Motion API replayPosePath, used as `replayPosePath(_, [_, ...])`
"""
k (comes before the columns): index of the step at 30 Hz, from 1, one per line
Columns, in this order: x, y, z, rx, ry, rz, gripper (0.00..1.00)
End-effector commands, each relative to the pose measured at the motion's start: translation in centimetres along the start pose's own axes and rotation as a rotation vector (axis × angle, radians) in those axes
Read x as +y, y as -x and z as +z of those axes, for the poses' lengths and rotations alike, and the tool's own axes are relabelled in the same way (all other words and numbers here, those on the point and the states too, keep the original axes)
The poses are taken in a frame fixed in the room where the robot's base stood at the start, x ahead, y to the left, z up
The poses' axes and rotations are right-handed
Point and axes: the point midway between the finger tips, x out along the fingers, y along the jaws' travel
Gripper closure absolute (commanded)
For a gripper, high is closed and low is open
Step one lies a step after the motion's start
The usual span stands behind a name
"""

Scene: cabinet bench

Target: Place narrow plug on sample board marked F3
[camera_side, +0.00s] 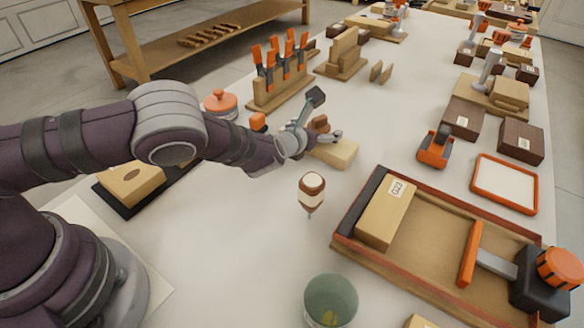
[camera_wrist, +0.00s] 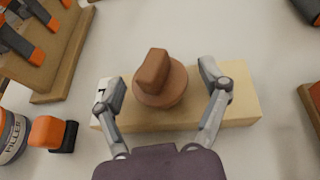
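A brown round plug with a narrow raised grip (camera_wrist: 165,88) sits on a pale wooden board (camera_wrist: 240,92) in the wrist view. My gripper (camera_wrist: 163,83) is open, with one finger on each side of the plug and gaps between. A white label shows at the board's left end, mostly hidden by the left finger, so I cannot read it. In the side view my gripper (camera_side: 322,118) is over this board (camera_side: 340,155), and the plug is partly hidden. Another board (camera_side: 384,218), marked G23, lies in the tray. I see no readable F3 mark.
The red-edged tray (camera_side: 430,203) is at the right. A brown-and-cream bottle-like thing (camera_side: 311,190) and a green cup (camera_side: 330,302) stand in front. A rack of orange-handled tools (camera_side: 280,85) is behind my gripper. An orange-topped filler jar (camera_wrist: 12,135) is at left.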

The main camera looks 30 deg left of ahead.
Motion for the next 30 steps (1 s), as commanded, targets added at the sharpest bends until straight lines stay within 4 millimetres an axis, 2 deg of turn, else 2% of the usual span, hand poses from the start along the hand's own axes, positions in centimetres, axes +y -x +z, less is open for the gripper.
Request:
replayPosePath(8, [0.0,0.1,0.3,-0.001,0.002,0.0,0.25])
replayPosePath(11, [-0.1,1.0,0.2,0.0,0.001,0.001,0.25])
replayPosePath(17, [-0.1,4.2,0.2,0.002,0.0,-0.002,0.25])
replayPosePath(24, [-0.2,9.3,0.2,0.001,-0.002,-0.005,0.25])
replayPosePath(30, [-0.1,11.8,0.2,0.001,0.003,-0.002,0.25])
